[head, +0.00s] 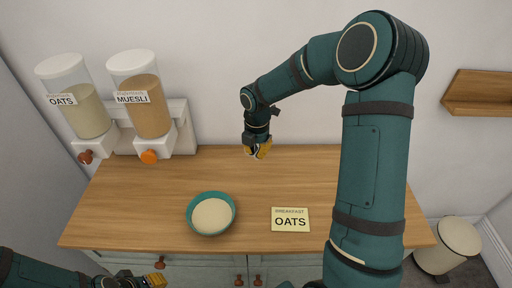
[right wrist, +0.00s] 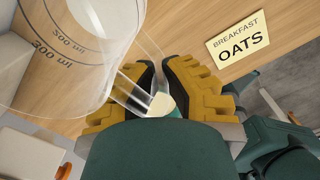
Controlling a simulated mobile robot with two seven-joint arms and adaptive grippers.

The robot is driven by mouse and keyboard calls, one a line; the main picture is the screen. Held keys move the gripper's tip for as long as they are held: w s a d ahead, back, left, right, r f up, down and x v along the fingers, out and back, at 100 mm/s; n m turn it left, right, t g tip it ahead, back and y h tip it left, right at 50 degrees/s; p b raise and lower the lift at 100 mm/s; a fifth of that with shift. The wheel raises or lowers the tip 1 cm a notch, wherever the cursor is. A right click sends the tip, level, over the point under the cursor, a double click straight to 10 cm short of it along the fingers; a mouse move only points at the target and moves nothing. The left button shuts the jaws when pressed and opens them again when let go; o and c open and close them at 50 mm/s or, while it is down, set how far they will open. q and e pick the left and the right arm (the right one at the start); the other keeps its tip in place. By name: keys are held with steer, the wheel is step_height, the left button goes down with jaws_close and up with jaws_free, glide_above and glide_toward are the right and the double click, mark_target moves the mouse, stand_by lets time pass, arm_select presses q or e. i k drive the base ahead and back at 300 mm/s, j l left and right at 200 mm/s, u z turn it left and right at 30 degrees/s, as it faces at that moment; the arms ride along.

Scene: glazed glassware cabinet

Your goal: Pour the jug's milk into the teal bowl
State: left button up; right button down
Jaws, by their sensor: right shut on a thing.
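The teal bowl (head: 190,224) stands upright on the wooden counter, with pale cream contents filling much of it. My right gripper (head: 257,152) is behind and to the right of the bowl. In the right wrist view (right wrist: 152,95) it is shut on the handle of the clear jug (right wrist: 85,60), which has printed millilitre marks. I make out no clear milk level in the jug. In the head view the jug is hardly visible at the gripper. My left gripper (head: 157,280) is low at the counter's front edge, partly cut off, and its opening is unclear.
An oats dispenser (head: 88,112) and a muesli dispenser (head: 150,108) stand at the back left. A yellow "Breakfast oats" card (head: 290,219) lies right of the bowl. A wooden shelf (head: 480,92) is on the wall and a bin (head: 447,247) on the floor, both right.

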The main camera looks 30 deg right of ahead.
mark_target(210, 213)
steer(key=k, duration=1)
